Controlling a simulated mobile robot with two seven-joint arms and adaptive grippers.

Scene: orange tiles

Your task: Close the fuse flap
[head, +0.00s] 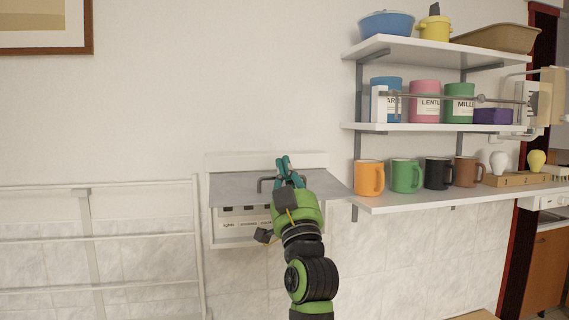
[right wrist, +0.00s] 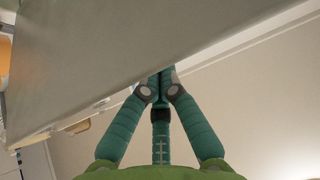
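The fuse box (head: 212,232) is on the wall, with its grey flap (head: 235,187) raised and sticking out toward me. A dark handle (head: 263,182) is on the flap. Below it, part of the box front with labels and a row of dark fuses shows. My right gripper (head: 284,168) overlaps the handle and the flap's right half in the head view. Its teal fingers come together at the tips in the right wrist view (right wrist: 160,82), right by the flap's edge (right wrist: 120,55). I see nothing between them, and cannot tell if they touch the handle. My left gripper is out of view.
Shelves stand right of the box; the lowest (head: 430,198) holds an orange mug (head: 369,178) close to the flap's right edge, plus other mugs. A white rack (head: 95,240) is on the wall at left. The wall above the box is clear.

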